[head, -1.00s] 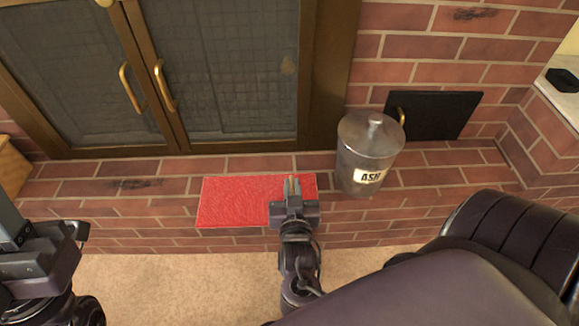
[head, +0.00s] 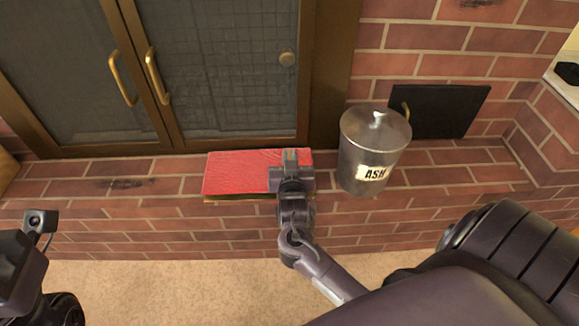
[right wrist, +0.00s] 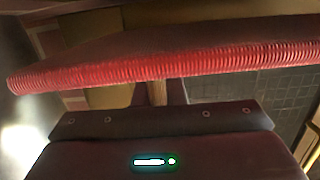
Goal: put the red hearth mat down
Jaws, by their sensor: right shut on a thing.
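The red hearth mat (head: 238,174) is over the brick hearth, in front of the glass doors, with a thin tan strip along its front edge. My right gripper (head: 290,157) is shut on the mat's right part. In the right wrist view the mat's ribbed red edge (right wrist: 90,75) runs across the picture, with the gripper (right wrist: 160,92) at its middle. I cannot tell whether the mat touches the hearth. My left gripper (head: 22,265) is at the left edge, away from the mat; its fingers cannot be made out.
The brick hearth (head: 160,215) runs across the view. A metal ash bucket (head: 362,150) stands close to the mat's right. The glass doors (head: 225,70) with brass handles are behind. A black panel (head: 440,110) is at the right. The hearth left of the mat is clear.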

